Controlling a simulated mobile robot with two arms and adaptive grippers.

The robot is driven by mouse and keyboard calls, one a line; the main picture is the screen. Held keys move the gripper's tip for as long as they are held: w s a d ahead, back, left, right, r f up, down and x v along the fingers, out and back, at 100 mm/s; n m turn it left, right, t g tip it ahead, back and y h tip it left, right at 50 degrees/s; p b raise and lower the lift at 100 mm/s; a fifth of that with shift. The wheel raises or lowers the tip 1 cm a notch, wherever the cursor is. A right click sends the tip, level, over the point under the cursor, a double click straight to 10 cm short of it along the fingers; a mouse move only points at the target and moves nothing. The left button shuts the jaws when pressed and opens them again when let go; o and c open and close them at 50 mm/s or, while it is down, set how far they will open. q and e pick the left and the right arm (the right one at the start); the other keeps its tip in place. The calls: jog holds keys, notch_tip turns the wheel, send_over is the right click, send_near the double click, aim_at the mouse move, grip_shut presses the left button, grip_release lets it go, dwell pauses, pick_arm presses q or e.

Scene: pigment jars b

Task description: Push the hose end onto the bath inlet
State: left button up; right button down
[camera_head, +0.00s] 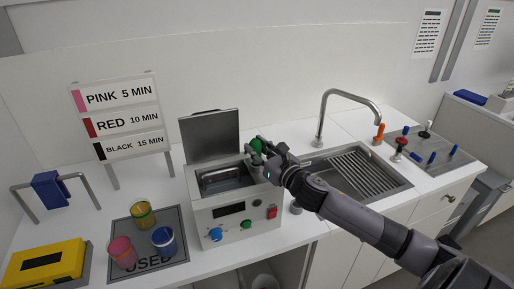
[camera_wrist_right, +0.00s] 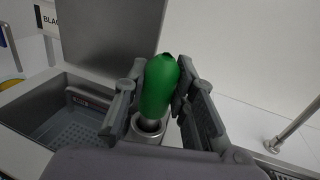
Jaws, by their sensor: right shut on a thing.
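The bath (camera_head: 235,215) is a white box with a grey basin and a raised lid (camera_head: 210,135). My right gripper (camera_head: 263,158) is at the bath's back right corner. In the right wrist view the gripper (camera_wrist_right: 160,95) is shut on a green rounded piece (camera_wrist_right: 159,85), apparently the hose end, which also shows in the head view (camera_head: 256,144). Its lower tip stands over or in a round metal opening (camera_wrist_right: 147,127), apparently the inlet; how deep it sits I cannot tell. My left gripper is not in view.
A sink (camera_head: 345,172) with a tall tap (camera_head: 323,115) lies right of the bath. A grey mat (camera_head: 177,215) with several coloured jars lies left. A yellow device (camera_head: 40,265) is at front left. A sign (camera_head: 120,118) stands behind.

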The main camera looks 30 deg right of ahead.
jog(key=shift+f+b, duration=0.55)
jog(key=shift+f, duration=0.2)
jog(key=c, duration=1.2)
grip_release()
jog(key=shift+c, duration=0.2)
jog(key=s, duration=1.2)
jog(key=shift+d, duration=0.15)
